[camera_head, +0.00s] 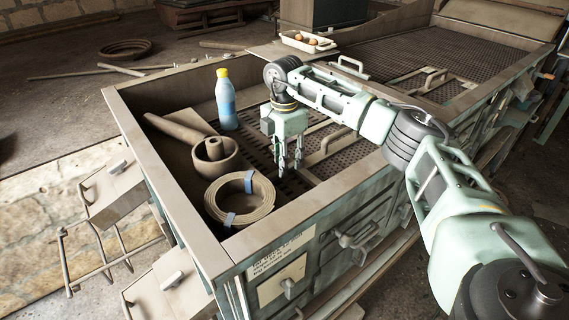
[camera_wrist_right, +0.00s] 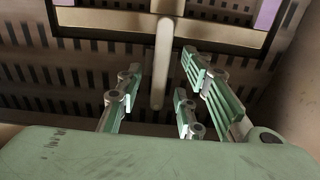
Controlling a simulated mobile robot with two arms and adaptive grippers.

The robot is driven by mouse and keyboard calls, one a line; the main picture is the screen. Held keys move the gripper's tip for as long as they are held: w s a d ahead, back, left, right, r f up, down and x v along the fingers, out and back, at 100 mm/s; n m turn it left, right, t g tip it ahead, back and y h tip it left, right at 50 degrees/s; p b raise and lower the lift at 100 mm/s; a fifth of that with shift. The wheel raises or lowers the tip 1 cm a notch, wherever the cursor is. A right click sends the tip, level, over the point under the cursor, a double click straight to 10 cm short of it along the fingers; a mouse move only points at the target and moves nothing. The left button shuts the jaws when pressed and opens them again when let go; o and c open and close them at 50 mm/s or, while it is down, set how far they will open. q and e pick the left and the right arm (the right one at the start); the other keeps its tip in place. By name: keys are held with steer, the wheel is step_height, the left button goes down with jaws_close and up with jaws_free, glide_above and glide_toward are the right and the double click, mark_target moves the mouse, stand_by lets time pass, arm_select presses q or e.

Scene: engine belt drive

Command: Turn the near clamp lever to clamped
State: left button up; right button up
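My right gripper (camera_head: 289,168) points down into the machine bed, over the slatted floor to the right of the belt coil. In the right wrist view its fingers (camera_wrist_right: 160,77) stand apart, so it is open. A pale rod (camera_wrist_right: 163,50) shows beyond the fingers, between them in the picture, and hangs from a dark-edged frame; I cannot tell whether it is the near clamp lever or whether the fingers touch it. In the head view a handle (camera_head: 352,238) sits on the bed's front side, and I cannot tell its setting. My left gripper is out of view.
In the bed are a blue bottle (camera_head: 226,100) with a yellow cap, a brown cup-like part (camera_head: 229,163) and a coiled belt (camera_head: 259,200) with blue bands. A white tray (camera_head: 291,39) is on the far rim. Metal handles (camera_head: 429,82) stand on the grating.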

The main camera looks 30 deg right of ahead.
step_height(320, 180, up, 10)
stand_by(0.3)
stand_by(0.4)
